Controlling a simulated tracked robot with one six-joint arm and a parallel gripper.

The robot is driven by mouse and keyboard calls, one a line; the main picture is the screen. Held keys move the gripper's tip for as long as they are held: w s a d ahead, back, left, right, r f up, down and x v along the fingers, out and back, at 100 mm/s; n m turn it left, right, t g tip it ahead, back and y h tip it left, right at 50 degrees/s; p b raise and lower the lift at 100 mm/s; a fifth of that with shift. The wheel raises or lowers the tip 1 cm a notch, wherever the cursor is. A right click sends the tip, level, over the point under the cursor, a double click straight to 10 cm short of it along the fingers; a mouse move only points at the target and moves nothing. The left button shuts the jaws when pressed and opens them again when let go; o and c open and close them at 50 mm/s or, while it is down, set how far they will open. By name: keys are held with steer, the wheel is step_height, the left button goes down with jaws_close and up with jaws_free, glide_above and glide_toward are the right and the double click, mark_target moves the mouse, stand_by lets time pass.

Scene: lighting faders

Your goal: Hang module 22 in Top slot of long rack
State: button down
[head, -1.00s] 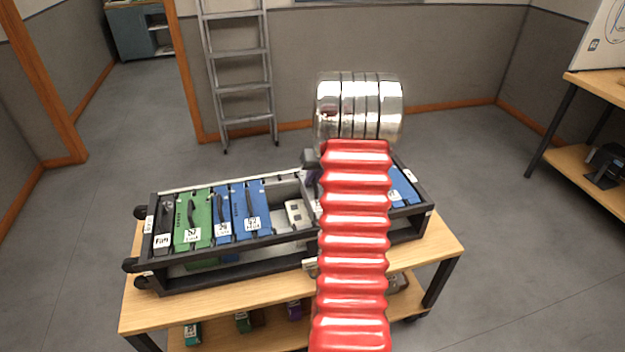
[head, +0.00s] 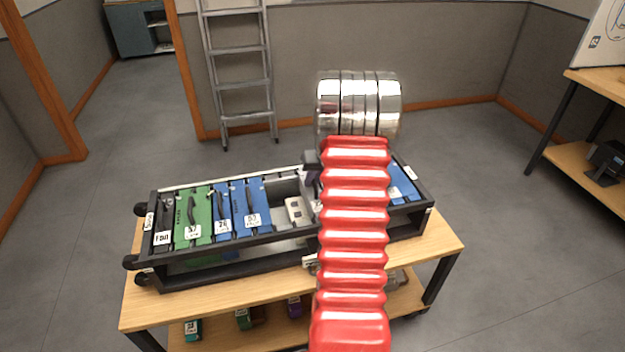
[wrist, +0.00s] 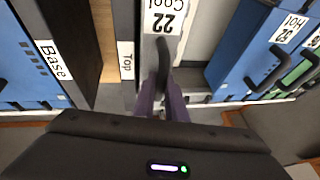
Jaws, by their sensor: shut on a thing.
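Module 22 (wrist: 165,17) shows in the wrist view as a grey block with a white "22 Cool" label and a black handle (wrist: 162,58). My gripper (wrist: 162,98), with purple fingers, is shut on that handle. The white "Top" label (wrist: 126,62) is on the rack just left of the module. I cannot tell whether the module is above the slot or partly in it. In the head view the long black rack (head: 230,250) lies on a wooden cart. My red arm hides module 22 and most of the gripper there.
Green (head: 192,215) and blue (head: 252,208) modules fill the rack's left part. An open bay with a pale socket (head: 294,211) is right of them. Another blue module (head: 401,181) sits at the right end. A "Base" label (wrist: 53,60) is at left in the wrist view.

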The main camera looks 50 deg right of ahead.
steer(key=shift+f, duration=0.3)
steer(key=c, duration=1.7)
jaws_free()
steer(key=shift+f, duration=0.15)
steer(key=v, duration=1.4)
steer(key=shift+w, duration=0.1)
step_height(320, 180, up, 7)
steer(key=shift+f, duration=0.1)
